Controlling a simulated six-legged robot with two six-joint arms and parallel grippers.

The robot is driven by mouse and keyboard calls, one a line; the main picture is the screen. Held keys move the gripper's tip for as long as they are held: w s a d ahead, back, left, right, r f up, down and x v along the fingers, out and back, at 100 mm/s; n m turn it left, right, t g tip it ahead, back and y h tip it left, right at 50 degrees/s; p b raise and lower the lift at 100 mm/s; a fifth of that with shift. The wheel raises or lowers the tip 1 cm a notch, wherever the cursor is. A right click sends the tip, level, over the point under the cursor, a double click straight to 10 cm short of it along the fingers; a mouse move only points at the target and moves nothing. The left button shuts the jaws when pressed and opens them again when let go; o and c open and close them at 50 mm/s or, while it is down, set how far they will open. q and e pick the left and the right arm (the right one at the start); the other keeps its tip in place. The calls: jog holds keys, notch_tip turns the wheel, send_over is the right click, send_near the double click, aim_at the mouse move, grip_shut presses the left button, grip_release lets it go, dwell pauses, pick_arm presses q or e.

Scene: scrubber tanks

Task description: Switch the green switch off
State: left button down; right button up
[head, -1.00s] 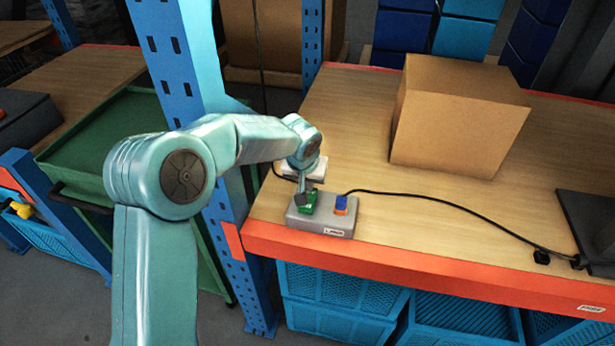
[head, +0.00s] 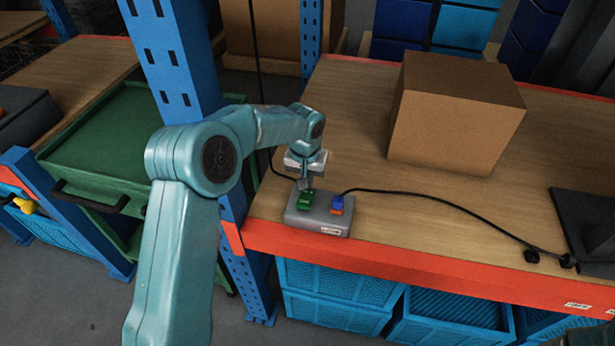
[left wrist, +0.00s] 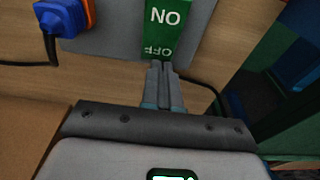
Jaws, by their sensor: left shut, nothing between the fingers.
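The green switch (head: 306,199) sits on a grey socket box (head: 328,219) near the front left of the wooden table. In the left wrist view the green switch (left wrist: 170,30) shows ON and OFF lettering, with the OFF end nearer my gripper. My left gripper (head: 307,184) is shut and empty, with its fingertips at the far end of the switch. In the left wrist view the fingertips (left wrist: 160,66) are right by the OFF lettering; I cannot tell whether they touch it.
A blue and orange plug (head: 338,204) sits in the box beside the switch, with a black cable running right. A cardboard box (head: 455,115) stands further back on the table (head: 345,120). A blue rack post (head: 165,60) rises at the left.

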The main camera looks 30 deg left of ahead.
pick_arm(q)
jog(key=shift+s, duration=0.15)
pick_arm(e)
jog(key=shift+f, duration=0.1)
pick_arm(q)
jog(key=shift+s+d+r, duration=0.1)
jog(key=shift+s+r, duration=0.05)
jog(key=shift+s, duration=0.2)
jog(key=shift+s+r+b, duration=0.15)
jog(key=shift+s+b, duration=0.15)
jog(key=shift+b, duration=0.05)
pick_arm(e)
jog(key=shift+f, duration=0.3)
pick_arm(q)
jog(key=r+p, duration=0.2)
jog(key=r, duration=0.1)
jog(key=r+p, duration=0.1)
jog(key=shift+w+r, duration=0.25)
jog(key=shift+w, duration=0.05)
notch_tip(320, 180, up, 10)
jog(key=b, duration=0.1)
jog(key=shift+w+f, duration=0.25)
jog(key=shift+w, duration=0.05)
pick_arm(e)
jog(key=shift+w+d+r, duration=0.1)
jog(key=shift+w+r, duration=0.15)
jog(key=shift+r, duration=0.25)
jog(key=shift+w+d+r, duration=0.1)
jog(key=shift+w+r, duration=0.15)
jog(key=shift+r, duration=0.25)
